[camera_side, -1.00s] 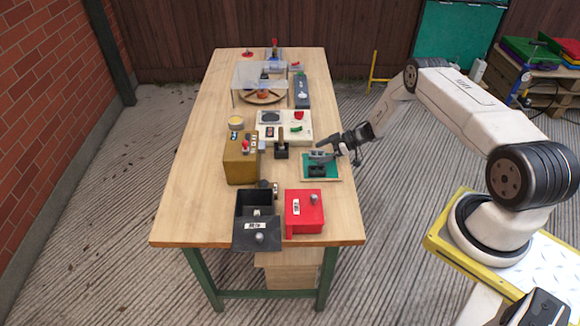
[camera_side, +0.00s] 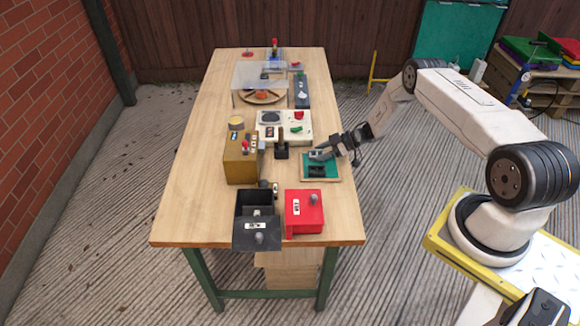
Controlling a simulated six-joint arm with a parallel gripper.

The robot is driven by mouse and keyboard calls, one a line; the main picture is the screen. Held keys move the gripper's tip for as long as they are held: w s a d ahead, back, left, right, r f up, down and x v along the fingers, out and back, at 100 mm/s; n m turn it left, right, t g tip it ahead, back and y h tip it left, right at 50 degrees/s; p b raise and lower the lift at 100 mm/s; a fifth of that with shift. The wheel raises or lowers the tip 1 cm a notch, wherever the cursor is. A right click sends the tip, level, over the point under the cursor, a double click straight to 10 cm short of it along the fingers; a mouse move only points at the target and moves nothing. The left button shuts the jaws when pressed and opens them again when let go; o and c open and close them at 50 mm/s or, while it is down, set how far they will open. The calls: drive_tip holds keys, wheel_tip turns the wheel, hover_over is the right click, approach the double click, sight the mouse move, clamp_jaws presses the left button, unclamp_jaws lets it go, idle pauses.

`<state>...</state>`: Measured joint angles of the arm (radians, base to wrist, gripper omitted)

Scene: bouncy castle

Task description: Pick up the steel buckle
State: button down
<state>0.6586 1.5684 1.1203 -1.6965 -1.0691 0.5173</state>
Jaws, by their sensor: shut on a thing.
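The steel buckle (camera_side: 317,154) is a small grey piece at the far part of a green mat (camera_side: 331,173) with a pale rim, at the right edge of the bench. My gripper (camera_side: 322,153) reaches in from the right and is shut on the buckle, low over the mat. The fingers partly hide the buckle. I cannot tell whether it touches the mat. A dark block (camera_side: 317,171) sits on the mat just nearer than the buckle.
A red box (camera_side: 306,222) and an open black bin (camera_side: 254,204) stand at the near end. A brown box (camera_side: 240,167) is to the left, and a white panel (camera_side: 272,131) lies behind. Bare wooden tabletop (camera_side: 190,195) runs along the left side.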

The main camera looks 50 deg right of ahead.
drive_tip(key=shift+r, duration=0.1)
drive_tip(key=shift+r, duration=1.05)
drive_tip(key=s+a+r, duration=0.4)
drive_tip(key=s+r, duration=0.6)
drive_tip(key=s, duration=0.3)
drive_tip(key=shift+s+r, duration=0.2)
drive_tip(key=shift+r, duration=0.15)
